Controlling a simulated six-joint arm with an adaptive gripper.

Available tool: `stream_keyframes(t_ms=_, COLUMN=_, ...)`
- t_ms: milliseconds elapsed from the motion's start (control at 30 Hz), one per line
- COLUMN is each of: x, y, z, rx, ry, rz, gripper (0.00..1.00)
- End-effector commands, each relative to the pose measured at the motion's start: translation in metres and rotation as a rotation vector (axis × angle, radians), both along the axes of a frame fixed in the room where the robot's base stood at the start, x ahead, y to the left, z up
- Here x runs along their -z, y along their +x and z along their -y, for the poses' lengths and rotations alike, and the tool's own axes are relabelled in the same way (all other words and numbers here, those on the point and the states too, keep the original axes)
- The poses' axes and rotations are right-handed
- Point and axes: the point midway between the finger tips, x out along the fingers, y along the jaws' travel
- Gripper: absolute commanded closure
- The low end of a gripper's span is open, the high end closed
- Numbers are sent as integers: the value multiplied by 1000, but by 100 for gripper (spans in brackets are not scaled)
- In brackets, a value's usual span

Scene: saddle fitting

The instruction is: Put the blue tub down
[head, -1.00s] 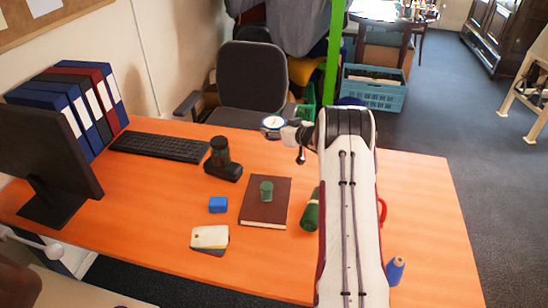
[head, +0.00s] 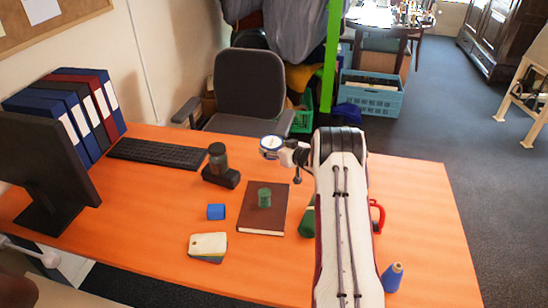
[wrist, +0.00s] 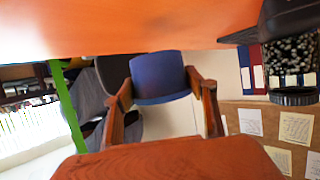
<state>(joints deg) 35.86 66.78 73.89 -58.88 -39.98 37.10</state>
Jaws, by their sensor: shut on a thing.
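The blue tub (wrist: 160,80) is between the two brown fingers of my gripper (wrist: 166,92) in the wrist view, and the fingers are shut on it. In the head view the tub (head: 270,143) shows as a small pale disc with a blue rim, at the end of my arm near the desk's back edge. It appears to be held above the orange desk (head: 150,232); the gap below it is hard to judge. My gripper (head: 283,150) is partly hidden there by its own small size and my arm.
A dark jar (head: 218,157) stands in a black holder (head: 222,178) left of the tub. A brown book (head: 262,218) bears a green cylinder (head: 264,197).

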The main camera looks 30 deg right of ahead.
Motion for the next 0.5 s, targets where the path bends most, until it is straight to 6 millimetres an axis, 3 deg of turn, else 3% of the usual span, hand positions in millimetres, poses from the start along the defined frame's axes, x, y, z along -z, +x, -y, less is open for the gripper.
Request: stream_keyframes(t_ms=500, x=7, y=0, z=0, rx=0, ry=0, rz=2, gripper=73)
